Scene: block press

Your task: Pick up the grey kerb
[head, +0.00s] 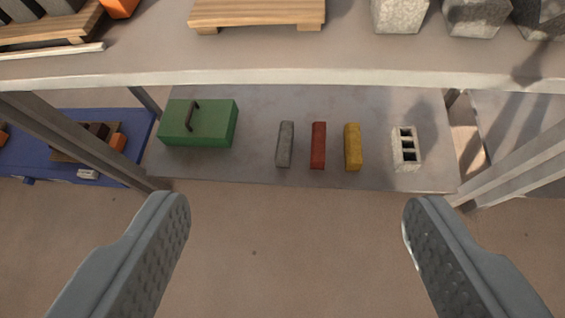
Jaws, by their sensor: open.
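The grey kerb (285,144) is a narrow grey bar on the lower shelf (255,180), lying with its length running away from me. It is to the right of a green toolbox and just left of a red bar. My gripper (297,205) is open and empty, its two grey fingers wide apart in the foreground. The kerb appears beyond the fingertips, between them in the picture and apart from both. Nothing covers the kerb.
On the lower shelf are the green toolbox (198,124), red bar (318,146), yellow bar (352,147) and hollow block (406,148). The upper shelf edge (300,78) overhangs them, with a pallet (257,13) on top. Posts (85,142) flank the opening.

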